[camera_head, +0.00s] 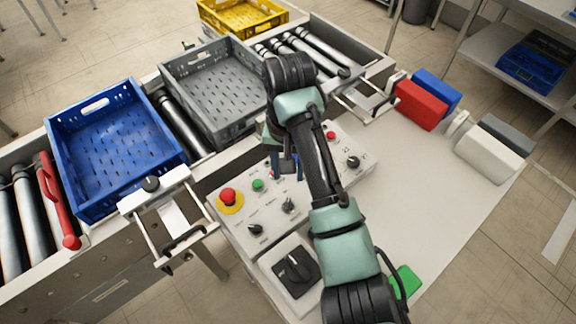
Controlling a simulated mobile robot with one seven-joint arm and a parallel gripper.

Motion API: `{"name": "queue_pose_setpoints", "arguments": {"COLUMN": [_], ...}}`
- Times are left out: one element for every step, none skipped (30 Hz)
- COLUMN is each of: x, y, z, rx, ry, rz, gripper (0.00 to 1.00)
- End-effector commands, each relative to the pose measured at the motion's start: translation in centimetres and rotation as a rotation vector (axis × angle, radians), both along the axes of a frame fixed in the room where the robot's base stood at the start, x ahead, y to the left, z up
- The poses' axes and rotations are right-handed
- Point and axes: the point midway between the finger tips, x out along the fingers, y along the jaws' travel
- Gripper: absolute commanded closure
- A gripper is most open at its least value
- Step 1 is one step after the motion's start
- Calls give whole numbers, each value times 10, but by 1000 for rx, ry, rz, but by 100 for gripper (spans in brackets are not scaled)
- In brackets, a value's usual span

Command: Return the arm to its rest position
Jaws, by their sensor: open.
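My arm reaches up from the bottom right over the white table, bent at a dark joint near the conveyor. My gripper (285,168) points down over the control panel (240,240), partly hidden by my own arm. Its jaws are open and no held object shows. I cannot tell whether the fingertips touch the panel. The panel has a red mushroom button on a yellow ring (229,198), a green button (258,185), a red button (331,135) and several black knobs.
A blue crate (168,172) and a grey crate (172,85) sit on the roller conveyor; a yellow crate (240,28) is behind. Red (420,105) and blue (437,90) blocks and a white box (487,155) stand at the table's right. A black rotary switch (296,270) is in front.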

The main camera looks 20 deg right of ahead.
Motion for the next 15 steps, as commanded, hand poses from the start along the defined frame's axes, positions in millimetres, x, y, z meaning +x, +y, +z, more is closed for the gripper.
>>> {"name": "queue_pose_setpoints", "arguments": {"x": [0, 0, 0, 0, 0, 0, 0, 0, 2, 6, 11, 21, 31, 41, 56], "y": [0, 0, 0, 0, 0, 0, 0, 0, 1, 4, 7, 13, 19, 26, 37], "z": [0, 0, 0, 0, 0, 0, 0, 0, 1, 3, 7, 14, 21, 30, 45], "rx": [0, 0, 0, 0, 0, 0, 0, 0, 0, 0, 0, 1, 0, -1, -2], "ry": [0, 0, 0, 0, 0, 0, 0, 0, -11, -31, -60, -115, -168, -229, -325], "rz": [0, 0, 0, 0, 0, 0, 0, 0, 4, 12, 22, 42, 59, 78, 109], "gripper": [56, 56, 56, 56, 56, 56, 56, 56, 56, 56, 56, 56, 56, 56, 56]}}
